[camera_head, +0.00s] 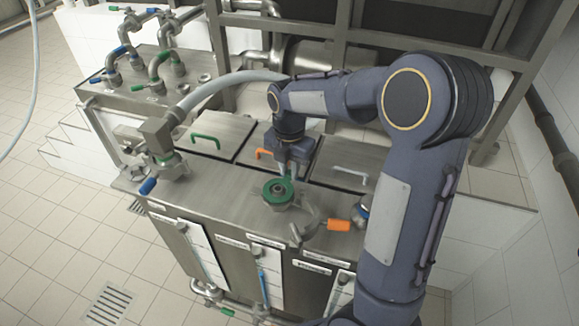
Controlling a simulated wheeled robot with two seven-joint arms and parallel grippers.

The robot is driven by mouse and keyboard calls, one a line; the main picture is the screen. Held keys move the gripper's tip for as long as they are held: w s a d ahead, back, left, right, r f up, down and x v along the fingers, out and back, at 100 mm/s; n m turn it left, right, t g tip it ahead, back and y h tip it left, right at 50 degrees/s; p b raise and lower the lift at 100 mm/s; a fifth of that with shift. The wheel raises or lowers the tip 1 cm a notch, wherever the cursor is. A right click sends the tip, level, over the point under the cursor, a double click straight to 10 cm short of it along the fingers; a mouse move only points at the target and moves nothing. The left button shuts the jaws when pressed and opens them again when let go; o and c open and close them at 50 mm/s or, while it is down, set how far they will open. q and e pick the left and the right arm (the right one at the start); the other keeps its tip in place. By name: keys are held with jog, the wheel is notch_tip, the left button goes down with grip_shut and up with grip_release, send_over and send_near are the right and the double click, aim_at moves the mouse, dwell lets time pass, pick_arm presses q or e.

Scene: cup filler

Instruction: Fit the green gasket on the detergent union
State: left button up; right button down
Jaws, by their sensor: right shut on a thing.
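The green gasket (269,188) is a flat ring at the detergent union (279,203), a round steel fitting on the tank top. The ring appears roughly centred over the union; I cannot tell whether it is seated or just above it. My right gripper (288,176) reaches down from behind the union, its fingers shut on the far edge of the gasket. An open steel clamp with an orange handle (338,225) lies at the union's near right side. My left gripper is not in view.
Tank lids with a green handle (206,141), an orange handle (264,153) and a white handle (351,171) lie behind the union. A hose (228,80) with a steel elbow (158,133) stands left, above a blue lever (148,186). My right arm covers the right side.

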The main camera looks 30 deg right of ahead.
jog(key=shift+f, duration=0.4)
jog(key=c, duration=1.3)
grip_release()
jog(key=shift+o, duration=0.2)
notch_tip(320, 180, up, 8)
jog(key=shift+f, duration=0.2)
jog(key=shift+r+p, duration=0.35)
jog(key=shift+r, duration=0.25)
notch_tip(320, 180, up, 4)
jog(key=p, duration=0.4)
send_over(289, 173)
